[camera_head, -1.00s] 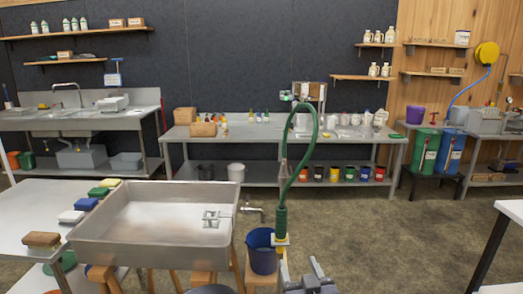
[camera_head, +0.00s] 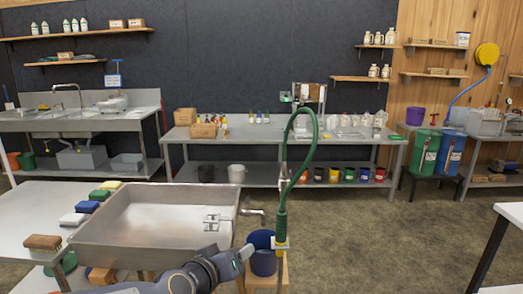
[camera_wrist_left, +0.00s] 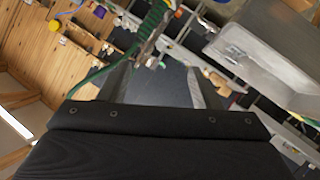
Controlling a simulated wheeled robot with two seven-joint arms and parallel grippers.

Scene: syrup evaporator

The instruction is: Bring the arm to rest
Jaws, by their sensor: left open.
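My left arm comes in from the bottom of the head view, in front of the steel pan's near edge. Its left gripper (camera_head: 245,252) is at the blue bucket's left side in the picture; whether they touch cannot be told. In the left wrist view the two fingers of the left gripper (camera_wrist_left: 155,82) stand apart with nothing between them. The green hose (camera_wrist_left: 158,18) shows beyond the fingers there. My right gripper is not in view.
The steel pan (camera_head: 115,247) stands close at left, with a tap (camera_head: 254,212) on its right. The blue bucket (camera_head: 264,262) stands below the green hose (camera_head: 281,222). Brushes (camera_head: 42,242) lie on the left table. Open floor (camera_head: 390,235) lies to the right.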

